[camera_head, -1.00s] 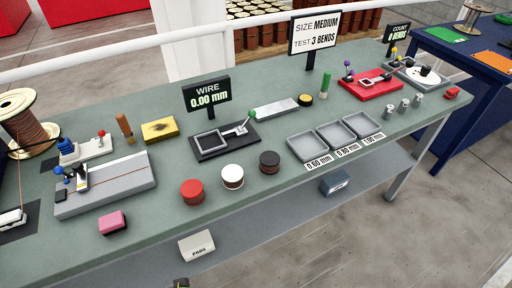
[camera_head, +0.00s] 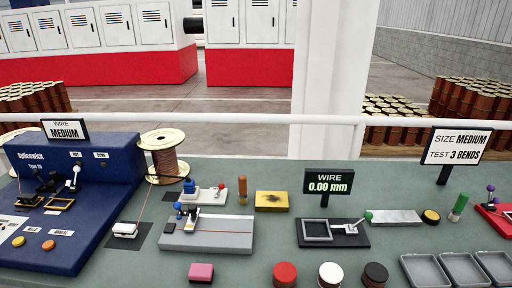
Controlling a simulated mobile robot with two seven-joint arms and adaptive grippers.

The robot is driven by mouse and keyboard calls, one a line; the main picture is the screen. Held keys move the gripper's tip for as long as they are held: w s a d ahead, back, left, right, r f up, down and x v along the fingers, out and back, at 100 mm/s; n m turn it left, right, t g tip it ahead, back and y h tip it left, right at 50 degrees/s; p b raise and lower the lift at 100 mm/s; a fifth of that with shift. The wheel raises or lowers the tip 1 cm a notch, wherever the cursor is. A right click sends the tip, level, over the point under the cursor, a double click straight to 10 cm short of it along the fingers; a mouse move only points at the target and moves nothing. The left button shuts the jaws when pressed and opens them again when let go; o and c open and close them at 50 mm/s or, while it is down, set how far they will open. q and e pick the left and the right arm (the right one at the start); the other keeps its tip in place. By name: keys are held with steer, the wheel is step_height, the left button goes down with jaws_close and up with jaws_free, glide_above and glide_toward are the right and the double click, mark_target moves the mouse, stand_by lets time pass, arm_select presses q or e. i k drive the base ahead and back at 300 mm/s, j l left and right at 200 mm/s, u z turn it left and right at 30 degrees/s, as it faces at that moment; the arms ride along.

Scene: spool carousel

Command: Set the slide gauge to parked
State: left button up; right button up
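The likely slide gauge is a dark base (camera_head: 350,240) with a square grey frame (camera_head: 316,230) on its left and a metal lever (camera_head: 345,229) on its right. The lever slants up to the right and ends in a green knob (camera_head: 368,215). Behind it a black sign (camera_head: 328,182) reads WIRE 0.00 mm. The frame looks empty. No parked mark is readable. Neither of my grippers shows in the head view.
Left of the gauge stand a grey bed (camera_head: 222,238) with blue-knobbed parts and a yellow block (camera_head: 271,201). Red (camera_head: 285,274), white (camera_head: 331,275) and black (camera_head: 375,274) spools stand in front. Grey trays (camera_head: 463,269) lie right. A blue machine (camera_head: 65,195) stands far left.

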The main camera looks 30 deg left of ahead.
mark_target(194, 212)
steer(key=u, duration=1.6)
